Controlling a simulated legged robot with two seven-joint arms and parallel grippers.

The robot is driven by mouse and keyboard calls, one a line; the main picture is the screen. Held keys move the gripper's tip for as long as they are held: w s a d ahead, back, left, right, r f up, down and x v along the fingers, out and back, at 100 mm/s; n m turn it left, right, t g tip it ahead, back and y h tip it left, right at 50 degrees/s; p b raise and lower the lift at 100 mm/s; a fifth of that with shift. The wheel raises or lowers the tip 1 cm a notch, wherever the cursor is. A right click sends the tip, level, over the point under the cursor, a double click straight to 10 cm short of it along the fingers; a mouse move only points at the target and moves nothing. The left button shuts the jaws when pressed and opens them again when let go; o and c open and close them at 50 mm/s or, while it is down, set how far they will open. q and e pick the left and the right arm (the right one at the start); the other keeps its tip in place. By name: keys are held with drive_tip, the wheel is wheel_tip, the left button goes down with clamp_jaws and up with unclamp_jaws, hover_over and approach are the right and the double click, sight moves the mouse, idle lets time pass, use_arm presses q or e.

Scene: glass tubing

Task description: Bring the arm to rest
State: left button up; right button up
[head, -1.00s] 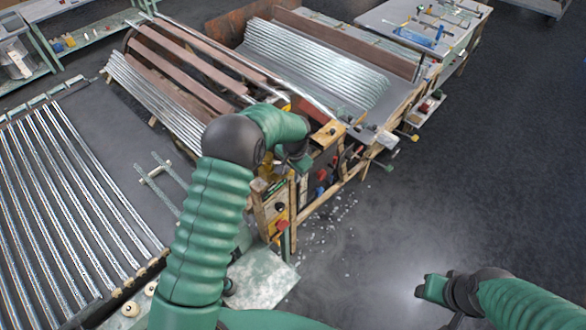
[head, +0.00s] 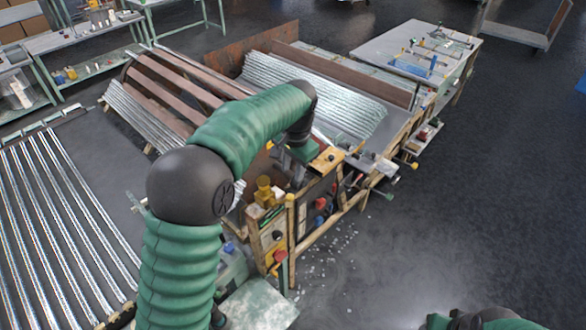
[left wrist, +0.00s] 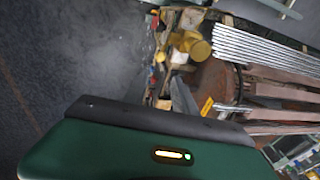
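My left arm rises from the bottom of the head view and bends over the wooden bench. Its gripper (head: 291,164) points down at the bench's near end, among small parts. It is small and partly hidden there, and I cannot tell whether its fingers are open or hold anything. In the left wrist view, a grey finger-like part (left wrist: 183,98) shows beyond the green housing, near yellow fittings (left wrist: 194,45). Of my right arm only a green and dark part shows at the bottom right edge of the head view; its fingers cannot be made out.
A rack of glass tubes (head: 62,225) lies at left. More tubes (head: 310,90) lie on the bench behind my left arm. A control box with a red knob (head: 280,255) stands at the bench's near end. White shards lie on the floor nearby. The dark floor (head: 480,200) at right is clear.

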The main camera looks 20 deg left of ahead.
use_arm(q)
drive_tip(key=s+d+f+n+b, duration=0.2)
drive_tip(key=s+f+b, duration=0.5)
drive_tip(key=s+f, duration=0.5)
drive_tip(key=s+d+f+n+t+h+b, duration=0.1)
drive_tip(key=s+d+f+n+b, duration=0.1)
drive_tip(key=s+f+b, duration=0.6)
drive_tip(key=s+f, duration=0.3)
drive_tip(key=f, duration=0.3)
drive_tip(key=shift+s, duration=0.4)
use_arm(e)
drive_tip(key=s+x, duration=0.3)
drive_tip(key=x, duration=1.1)
drive_tip(key=shift+f, duration=0.65)
use_arm(q)
drive_tip(key=shift+w+f, duration=0.1)
use_arm(e)
drive_tip(key=shift+s, duration=0.15)
drive_tip(key=shift+c, duration=0.5)
